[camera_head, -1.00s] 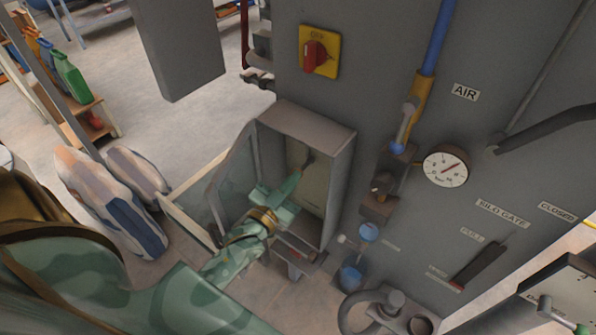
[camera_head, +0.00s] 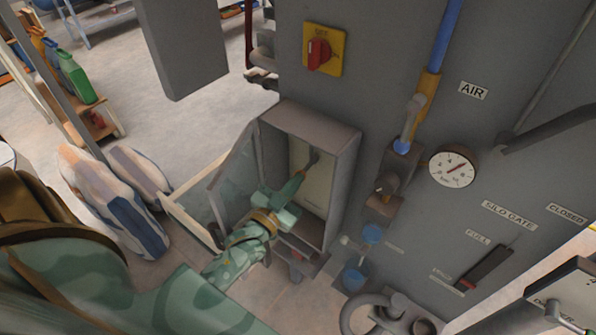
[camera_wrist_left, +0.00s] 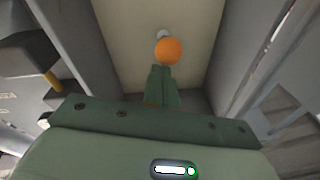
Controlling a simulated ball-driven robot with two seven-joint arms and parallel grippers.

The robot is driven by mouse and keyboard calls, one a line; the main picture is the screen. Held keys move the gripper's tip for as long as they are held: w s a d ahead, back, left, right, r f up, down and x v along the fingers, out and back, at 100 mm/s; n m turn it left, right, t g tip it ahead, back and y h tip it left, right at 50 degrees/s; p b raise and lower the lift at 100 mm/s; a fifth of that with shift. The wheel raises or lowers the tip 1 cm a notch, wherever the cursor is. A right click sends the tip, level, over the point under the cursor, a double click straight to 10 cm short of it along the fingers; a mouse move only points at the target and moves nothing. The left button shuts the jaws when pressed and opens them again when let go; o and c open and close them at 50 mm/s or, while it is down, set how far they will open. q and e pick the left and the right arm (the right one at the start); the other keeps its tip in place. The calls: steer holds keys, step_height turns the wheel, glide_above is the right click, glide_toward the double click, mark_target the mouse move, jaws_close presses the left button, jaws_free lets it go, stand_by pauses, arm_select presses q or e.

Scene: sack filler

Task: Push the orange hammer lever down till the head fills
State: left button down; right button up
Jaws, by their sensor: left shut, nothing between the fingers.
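The orange round knob of the hammer lever (camera_wrist_left: 168,50) shows in the left wrist view, in front of a pale panel inside an open grey box. A small pale round part shows just behind it. In the head view its orange is not visible. My left gripper (camera_head: 300,178) reaches into the grey box (camera_head: 349,160). Its green fingers are shut and empty. In the left wrist view the fingers (camera_wrist_left: 160,72) end right by the knob's lower edge; I cannot tell whether they touch. A dark piece shows just beyond the fingertips in the head view. My right gripper is not in view.
The box's glazed door (camera_head: 233,182) stands open on the left of my forearm. The machine face carries a red switch (camera_head: 319,53), a pressure gauge (camera_head: 452,167) and a silo gate slot (camera_head: 485,268). Striped sacks (camera_head: 110,205) stand at the left.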

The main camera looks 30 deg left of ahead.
arm_select(q)
steer(key=s+d+r+p, duration=0.1)
steer(key=s+d+r, duration=0.6)
steer(key=s+r, duration=0.4)
steer(key=shift+s+d+r, duration=0.3)
steer(key=shift+s+r, duration=0.1)
steer(key=shift+r, duration=0.45)
stand_by(0.5)
